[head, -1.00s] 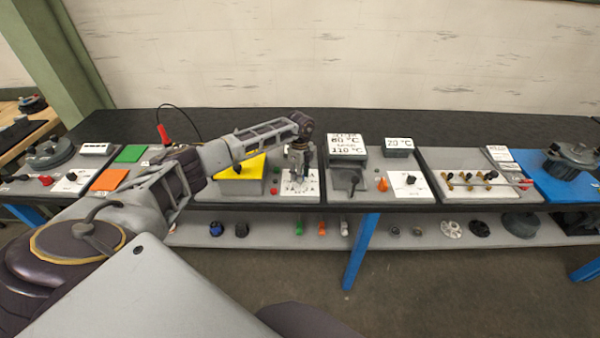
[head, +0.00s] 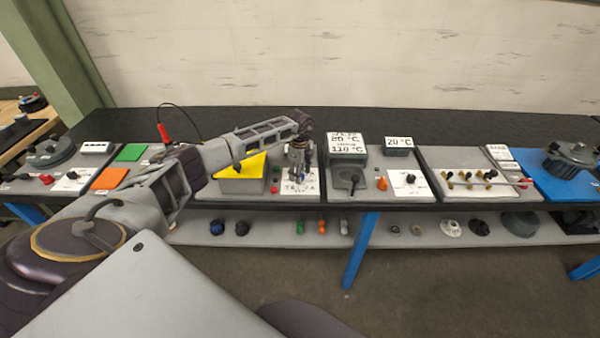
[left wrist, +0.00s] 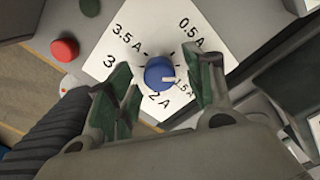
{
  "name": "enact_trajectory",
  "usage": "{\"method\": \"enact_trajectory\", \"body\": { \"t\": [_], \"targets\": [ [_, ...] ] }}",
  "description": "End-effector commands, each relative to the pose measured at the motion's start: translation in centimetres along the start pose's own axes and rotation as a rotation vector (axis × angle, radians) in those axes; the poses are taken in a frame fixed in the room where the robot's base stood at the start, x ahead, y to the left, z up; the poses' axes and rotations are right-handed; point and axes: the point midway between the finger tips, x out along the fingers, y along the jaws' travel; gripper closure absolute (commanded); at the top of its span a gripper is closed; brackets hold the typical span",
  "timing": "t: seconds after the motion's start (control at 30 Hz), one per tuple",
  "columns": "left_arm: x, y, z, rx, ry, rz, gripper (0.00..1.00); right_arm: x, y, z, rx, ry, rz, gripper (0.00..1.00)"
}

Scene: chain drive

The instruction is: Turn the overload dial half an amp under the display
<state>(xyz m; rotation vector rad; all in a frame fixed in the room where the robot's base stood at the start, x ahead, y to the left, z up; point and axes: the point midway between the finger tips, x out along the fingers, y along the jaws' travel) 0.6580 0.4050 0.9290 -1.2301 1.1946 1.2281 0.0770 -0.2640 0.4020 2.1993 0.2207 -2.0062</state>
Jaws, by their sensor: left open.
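The overload dial (left wrist: 160,73) is a blue round knob on a white scale plate (left wrist: 148,35), seen from above in the left wrist view. Its white pointer mark faces right, toward the 1.5 A label. The plate also shows 0.5 A, 2 A, a partly covered 3 and 3.5 A. My left gripper (left wrist: 163,88) is open, one green-padded finger on each side of the knob, with gaps visible. In the head view my left gripper (head: 298,168) points down over the plate (head: 301,188). I cannot make out an ampere display. My right gripper is not in view.
A yellow-topped box (head: 240,172) stands left of the plate. A red button (left wrist: 65,50) lies beside it. Other panels line the bench.

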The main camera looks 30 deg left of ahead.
Motion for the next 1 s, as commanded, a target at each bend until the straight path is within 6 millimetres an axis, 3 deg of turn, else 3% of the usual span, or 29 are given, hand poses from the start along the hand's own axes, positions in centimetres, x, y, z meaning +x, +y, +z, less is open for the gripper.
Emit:
{"method": "enact_trajectory", "body": {
  "t": [0.27,0.47,1.0],
  "targets": [
    [-0.2,0.0,0.0,0.001,0.000,0.001,0.47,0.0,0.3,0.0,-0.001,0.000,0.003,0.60],
    [-1.6,0.0,0.0,0.002,0.000,-0.001,0.47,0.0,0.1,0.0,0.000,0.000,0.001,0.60],
    [-9.2,-0.1,0.0,0.001,0.000,-0.002,0.47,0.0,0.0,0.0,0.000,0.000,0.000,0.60]
  ]
}}
